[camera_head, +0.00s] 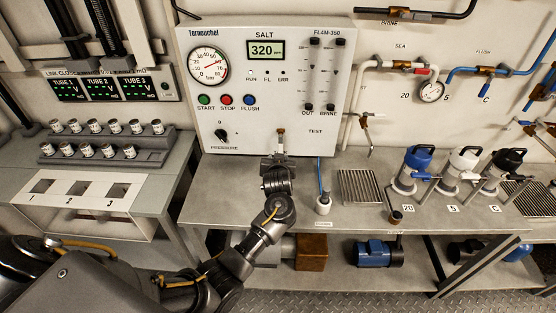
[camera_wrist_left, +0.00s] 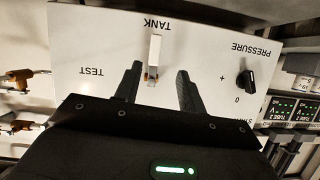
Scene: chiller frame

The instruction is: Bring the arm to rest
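My left arm reaches in from the lower left in the head view, and its gripper (camera_head: 278,158) is in front of the lower part of the white control panel (camera_head: 240,80). In the left wrist view the two dark fingers of my left gripper (camera_wrist_left: 160,72) are spread apart. A small white lever with a brass-coloured base (camera_wrist_left: 155,55) shows in the gap, with clear space on both sides; the fingers hold nothing. The lever also shows just above the gripper in the head view (camera_head: 280,138). My right gripper is not in view.
The pressure knob (camera_head: 221,135) is left of the lever. A steel bench (camera_head: 240,195) runs below the panel, with a white-capped bottle (camera_head: 323,203), a drain grate (camera_head: 360,187) and blue, white and black-topped cylinders to the right. A vial rack (camera_head: 105,150) stands left.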

